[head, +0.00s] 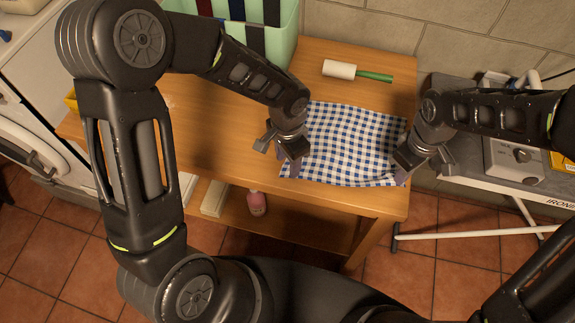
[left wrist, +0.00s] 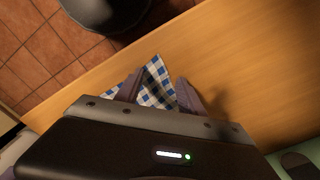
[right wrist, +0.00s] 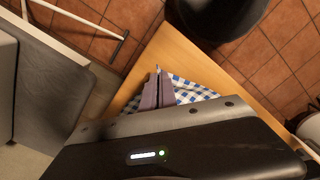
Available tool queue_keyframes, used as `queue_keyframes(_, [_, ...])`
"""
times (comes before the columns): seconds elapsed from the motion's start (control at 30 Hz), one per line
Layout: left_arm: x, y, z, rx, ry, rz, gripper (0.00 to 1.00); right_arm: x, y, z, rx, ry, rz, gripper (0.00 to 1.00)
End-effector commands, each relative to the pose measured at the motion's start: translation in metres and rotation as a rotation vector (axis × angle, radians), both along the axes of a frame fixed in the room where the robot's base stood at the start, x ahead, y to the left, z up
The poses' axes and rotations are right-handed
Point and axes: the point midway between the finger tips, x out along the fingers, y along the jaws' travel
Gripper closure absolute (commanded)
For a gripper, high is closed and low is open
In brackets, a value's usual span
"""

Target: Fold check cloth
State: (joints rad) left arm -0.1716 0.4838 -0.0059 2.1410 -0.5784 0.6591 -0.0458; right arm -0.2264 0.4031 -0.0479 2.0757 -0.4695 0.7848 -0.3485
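The blue-and-white check cloth (head: 348,143) lies spread out and slightly rippled on the wooden table, near its front right. My left gripper (head: 291,168) is at the cloth's left front corner. In the left wrist view its fingers (left wrist: 160,92) are apart, with a corner of the cloth (left wrist: 157,84) showing between them. My right gripper (head: 402,172) is at the cloth's right front corner. In the right wrist view its fingers (right wrist: 157,90) are close together at the cloth's edge (right wrist: 190,90), and a small tip of cloth seems pinched between them.
A lint roller with a green handle (head: 358,72) lies behind the cloth. A green basket (head: 262,35) with striped cloth stands at the back left. The wooden table (head: 215,130) is bare left of the cloth. An ironing board (head: 500,165) stands at the right. A pink bottle (head: 257,203) is on the lower shelf.

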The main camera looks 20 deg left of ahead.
Motion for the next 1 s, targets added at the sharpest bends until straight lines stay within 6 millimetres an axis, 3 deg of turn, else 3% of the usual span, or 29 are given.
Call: queue_keyframes(1.0, [-0.0020,0.0026,-0.0026,0.004,0.007,0.002,0.99,0.0001,-0.0008,-0.0007,-0.001,0.000,-0.001,1.00])
